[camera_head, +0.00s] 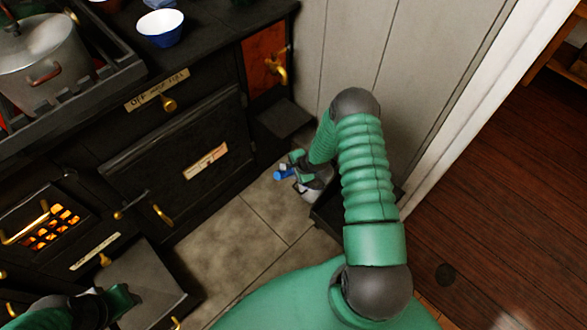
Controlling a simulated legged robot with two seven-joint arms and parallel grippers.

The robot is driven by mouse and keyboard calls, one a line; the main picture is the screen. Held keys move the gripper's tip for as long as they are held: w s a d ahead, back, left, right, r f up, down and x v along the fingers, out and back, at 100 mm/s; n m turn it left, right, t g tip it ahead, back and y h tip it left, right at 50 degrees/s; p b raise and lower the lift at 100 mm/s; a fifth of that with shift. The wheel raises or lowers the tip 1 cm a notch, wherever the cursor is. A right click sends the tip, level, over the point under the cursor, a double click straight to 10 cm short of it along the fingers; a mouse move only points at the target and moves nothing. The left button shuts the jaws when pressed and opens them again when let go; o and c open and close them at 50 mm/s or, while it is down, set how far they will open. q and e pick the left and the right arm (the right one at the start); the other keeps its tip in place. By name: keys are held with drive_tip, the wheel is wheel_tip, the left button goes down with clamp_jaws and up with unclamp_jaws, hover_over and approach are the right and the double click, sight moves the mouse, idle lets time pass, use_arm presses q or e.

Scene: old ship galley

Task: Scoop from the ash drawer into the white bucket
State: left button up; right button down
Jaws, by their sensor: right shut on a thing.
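My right gripper (291,168) reaches down past the stove's right end, beside the wall. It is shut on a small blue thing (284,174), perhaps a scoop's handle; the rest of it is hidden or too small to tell. My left gripper (118,301) is at the bottom left, partly cut off, over a dark flat panel (150,279) low at the stove's front. I cannot tell whether this panel is the ash drawer or an open door, nor whether the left jaws are open.
The black stove (185,150) fills the left, with a glowing grate (50,228). A large pot (45,55) and a blue-and-white bowl (161,27) stand on top. A dark box (328,216) is partly behind my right arm. The tiled floor (235,240) between is clear.

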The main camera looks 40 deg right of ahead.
drive_tip(key=shift+a+h+b, duration=0.4)
drive_tip(key=shift+a, duration=0.1)
drive_tip(key=a+f+n+h+b, duration=0.1)
drive_tip(key=a+h+b, duration=0.2)
drive_tip(key=a, duration=0.4)
drive_tip(key=shift+s+a+b, duration=0.35)
drive_tip(key=shift+s+b, duration=0.05)
drive_tip(key=shift+t, duration=0.3)
